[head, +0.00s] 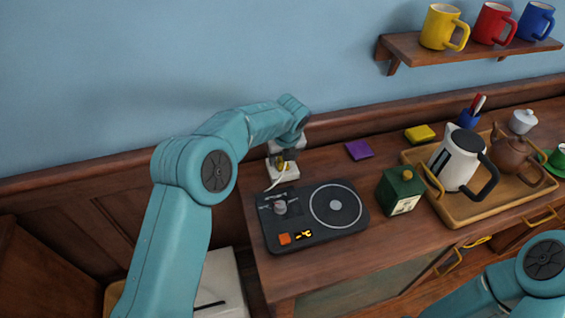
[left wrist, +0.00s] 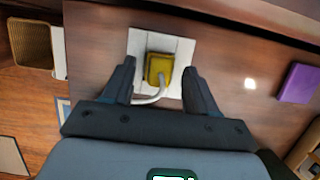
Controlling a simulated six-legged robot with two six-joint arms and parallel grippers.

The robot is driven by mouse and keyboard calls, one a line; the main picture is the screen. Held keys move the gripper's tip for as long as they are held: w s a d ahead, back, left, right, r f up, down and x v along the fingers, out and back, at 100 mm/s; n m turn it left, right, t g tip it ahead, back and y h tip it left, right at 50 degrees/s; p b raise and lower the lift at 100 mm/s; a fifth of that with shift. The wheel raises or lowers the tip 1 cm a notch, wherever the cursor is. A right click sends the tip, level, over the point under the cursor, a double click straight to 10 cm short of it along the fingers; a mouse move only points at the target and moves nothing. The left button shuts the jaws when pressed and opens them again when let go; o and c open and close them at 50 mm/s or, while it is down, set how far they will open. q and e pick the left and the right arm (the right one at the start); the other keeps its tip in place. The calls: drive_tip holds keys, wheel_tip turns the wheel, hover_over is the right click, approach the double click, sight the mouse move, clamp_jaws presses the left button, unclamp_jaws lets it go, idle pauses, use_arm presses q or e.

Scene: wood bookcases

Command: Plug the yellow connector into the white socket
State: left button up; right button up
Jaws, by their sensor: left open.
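The yellow connector (left wrist: 158,68) sits against the white socket (left wrist: 172,40) in the left wrist view, with a white cable running down from it. How deeply it is seated cannot be told. In the head view the connector (head: 281,164) shows small and partly covered above the white socket (head: 284,174), at the back left of the wooden top. My left gripper (left wrist: 159,68) is open, its fingers on either side of the connector with gaps at both sides. In the head view the left gripper (head: 286,155) is just above the socket. My right gripper is out of view.
A black turntable-like device (head: 318,212) stands in front of the socket. A purple block (head: 359,150), a green canister (head: 402,191) and a wooden tray (head: 468,212) with a kettle (head: 457,157) are to the right. A shelf (head: 411,50) with mugs hangs above.

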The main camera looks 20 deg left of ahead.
use_arm(q)
drive_tip(key=shift+c, duration=0.3)
clamp_jaws()
wheel_tip(320, 180, up, 20)
drive_tip(key=p, duration=0.3)
drive_tip(key=shift+p, duration=0.3)
